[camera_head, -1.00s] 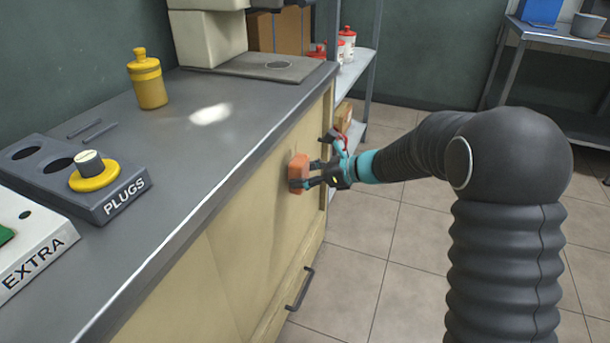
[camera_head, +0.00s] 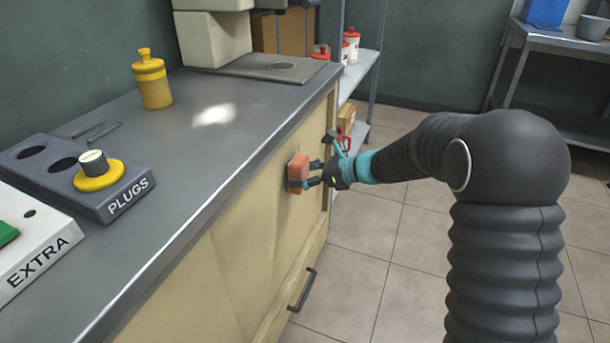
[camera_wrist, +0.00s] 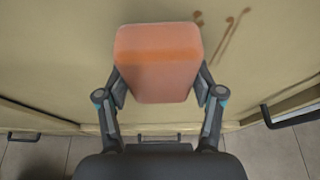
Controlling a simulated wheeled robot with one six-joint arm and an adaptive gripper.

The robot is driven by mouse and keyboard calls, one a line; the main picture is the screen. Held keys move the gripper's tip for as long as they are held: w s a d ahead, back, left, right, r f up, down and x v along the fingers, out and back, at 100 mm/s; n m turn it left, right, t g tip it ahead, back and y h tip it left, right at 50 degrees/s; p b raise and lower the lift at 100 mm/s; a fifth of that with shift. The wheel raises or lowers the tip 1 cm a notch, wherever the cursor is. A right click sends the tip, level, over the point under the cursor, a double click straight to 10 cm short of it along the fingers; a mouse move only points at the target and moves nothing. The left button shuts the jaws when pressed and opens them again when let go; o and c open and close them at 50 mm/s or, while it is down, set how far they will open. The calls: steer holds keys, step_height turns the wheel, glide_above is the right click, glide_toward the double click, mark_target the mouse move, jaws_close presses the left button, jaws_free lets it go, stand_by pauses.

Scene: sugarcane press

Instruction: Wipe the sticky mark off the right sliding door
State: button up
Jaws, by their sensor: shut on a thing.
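My gripper (camera_head: 316,174) is shut on an orange sponge (camera_head: 298,172), at the upper part of the cream sliding door (camera_head: 262,228) under the counter. The sponge also shows between the fingers in the wrist view (camera_wrist: 158,62). It is against or very close to the door; I cannot tell if it presses. A brown streaky mark (camera_wrist: 232,34) with drips shows on the door in the wrist view, just right of the sponge's top. The sponge may hide part of it. The mark is not visible in the head view.
The grey counter (camera_head: 190,150) holds a yellow bottle (camera_head: 152,80), a plug holder (camera_head: 90,180) and a white EXTRA box (camera_head: 30,240). A dark handle (camera_head: 303,290) sticks out low on the cabinet. A shelf (camera_head: 358,72) stands behind. The tiled floor on the right is clear.

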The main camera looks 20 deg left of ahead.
steer(key=shift+a, duration=0.4)
